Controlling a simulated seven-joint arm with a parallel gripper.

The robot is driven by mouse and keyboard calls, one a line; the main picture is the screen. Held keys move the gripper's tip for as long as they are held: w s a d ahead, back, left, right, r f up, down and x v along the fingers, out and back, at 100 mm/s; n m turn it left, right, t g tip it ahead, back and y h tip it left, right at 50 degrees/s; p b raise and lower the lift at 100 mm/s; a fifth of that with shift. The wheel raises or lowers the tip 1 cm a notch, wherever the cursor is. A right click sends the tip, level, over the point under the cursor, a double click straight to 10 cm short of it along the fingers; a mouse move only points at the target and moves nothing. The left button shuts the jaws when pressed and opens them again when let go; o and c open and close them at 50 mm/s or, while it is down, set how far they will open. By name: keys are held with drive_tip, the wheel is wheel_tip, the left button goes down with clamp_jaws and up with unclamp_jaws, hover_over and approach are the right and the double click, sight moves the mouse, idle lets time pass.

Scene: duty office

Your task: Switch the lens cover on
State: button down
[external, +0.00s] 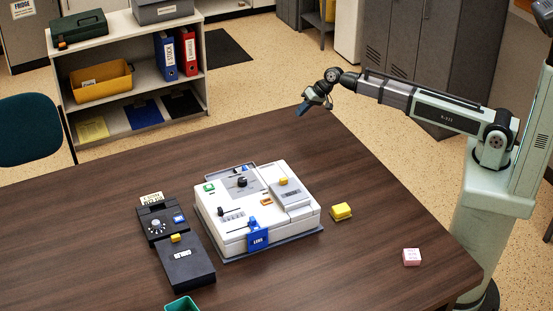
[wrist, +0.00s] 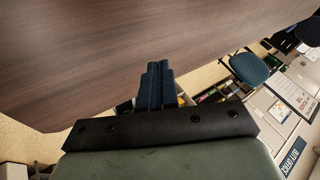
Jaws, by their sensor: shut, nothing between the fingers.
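A white machine (external: 258,208) sits on the dark wooden table in the external view. A blue tag marked "LENS" (external: 258,239) hangs at its front edge, with a small blue knob or lever (external: 252,222) just behind it on the top face. I cannot tell the lever's setting at this size. My gripper (external: 302,110) is over the table's far edge, up and to the right of the machine and well apart from it. In the wrist view my gripper's blue fingers (wrist: 157,84) are together, with nothing between them. The machine is not in the wrist view.
A black device (external: 175,240) stands left of the machine. A yellow block (external: 341,211) lies at its right, and a pink block (external: 411,257) nearer the table's right edge. A green container (external: 182,306) is at the front. The far table area (external: 130,180) is clear.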

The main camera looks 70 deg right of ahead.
drive_tip(key=s+a+r+y, duration=0.1)
drive_tip(key=s+a+r, duration=0.1)
drive_tip(key=a, duration=1.2)
drive_tip(key=s+a+r+m+y, duration=0.1)
drive_tip(key=s+a+r, duration=0.1)
drive_tip(key=a, duration=1.2)
drive_tip(key=s+a+r, duration=0.2)
drive_tip(key=s+a, duration=0.1)
drive_tip(key=a, duration=1.1)
drive_tip(key=shift+s+r+m+y, duration=0.25)
drive_tip(key=shift+s+m+y, duration=0.15)
drive_tip(key=s+a+r+y, duration=0.1)
drive_tip(key=s+a+r, duration=0.1)
drive_tip(key=s+a, duration=0.5)
drive_tip(key=a, duration=0.4)
drive_tip(key=shift+a+m, duration=0.15)
drive_tip(key=shift+m, duration=0.15)
drive_tip(key=shift+w, duration=0.1)
approach(264, 220)
drive_tip(key=x, duration=0.5)
drive_tip(key=shift+r, duration=0.15)
drive_tip(key=shift+w+a, duration=1.35)
